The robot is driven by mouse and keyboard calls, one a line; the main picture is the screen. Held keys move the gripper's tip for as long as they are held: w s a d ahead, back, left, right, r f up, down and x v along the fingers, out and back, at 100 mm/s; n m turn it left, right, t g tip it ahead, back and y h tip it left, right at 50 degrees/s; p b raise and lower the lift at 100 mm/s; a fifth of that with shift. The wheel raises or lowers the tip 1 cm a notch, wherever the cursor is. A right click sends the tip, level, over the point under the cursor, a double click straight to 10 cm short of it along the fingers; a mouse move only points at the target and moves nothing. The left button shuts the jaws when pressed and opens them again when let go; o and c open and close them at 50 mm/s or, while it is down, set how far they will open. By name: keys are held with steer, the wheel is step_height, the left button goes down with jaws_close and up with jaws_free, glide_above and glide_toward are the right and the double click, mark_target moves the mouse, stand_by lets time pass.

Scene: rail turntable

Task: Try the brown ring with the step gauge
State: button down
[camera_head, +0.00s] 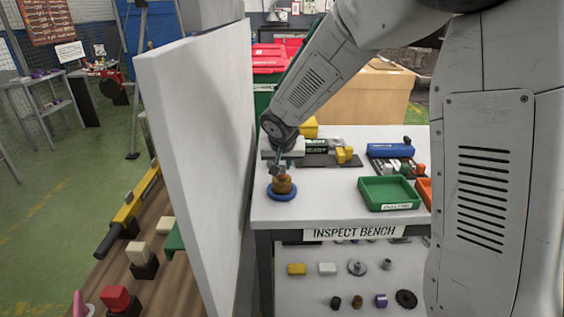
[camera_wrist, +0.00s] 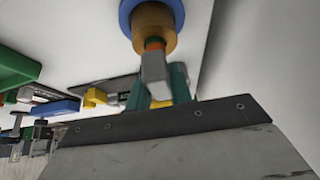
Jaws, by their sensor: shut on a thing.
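The brown ring (camera_head: 283,187) sits on a round blue base (camera_head: 282,195) at the left end of the inspect bench. My gripper (camera_head: 284,164) is directly above it. In the wrist view my gripper (camera_wrist: 158,86) has its teal fingers shut on the grey handle of the step gauge (camera_wrist: 155,67). Orange and green bands show below the handle, at the mouth of the brown ring (camera_wrist: 158,22). The gauge's lower end is hidden, so I cannot tell how deep it sits. The blue base (camera_wrist: 126,12) is partly cut off by the frame edge.
A tall white panel (camera_head: 200,150) stands close along the bench's left side. A green tray (camera_head: 388,194), an orange tray (camera_head: 424,191), a blue holder (camera_head: 389,150) and yellow pieces (camera_head: 345,154) lie to the right. Bare bench top separates the ring from the green tray.

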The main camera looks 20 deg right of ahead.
steer(key=shift+f, duration=0.65)
stand_by(1.4)
steer(key=c, duration=1.2)
jaws_free()
steer(key=shift+o, duration=0.2)
steer(key=v, duration=0.7)
steer(key=shift+s+a+r, duration=0.1)
steer(key=shift+s+r, duration=0.05)
steer(key=shift+r, duration=0.2)
steer(key=shift+s+d+f+n+g, duration=0.2)
steer(key=shift+s+n+g, duration=0.1)
steer(key=shift+n, duration=0.1)
steer(key=s+d+r+n+g, duration=0.1)
steer(key=s+r, duration=0.1)
steer(key=s, duration=0.9)
steer(key=s+d+r+n+g+y, duration=0.1)
steer(key=s+r, duration=0.1)
steer(key=s, duration=0.9)
steer(key=s+d+r+g, duration=0.1)
steer(key=s+d+r, duration=0.1)
steer(key=s, duration=0.9)
steer(key=shift+s+n+g+y, duration=0.4)
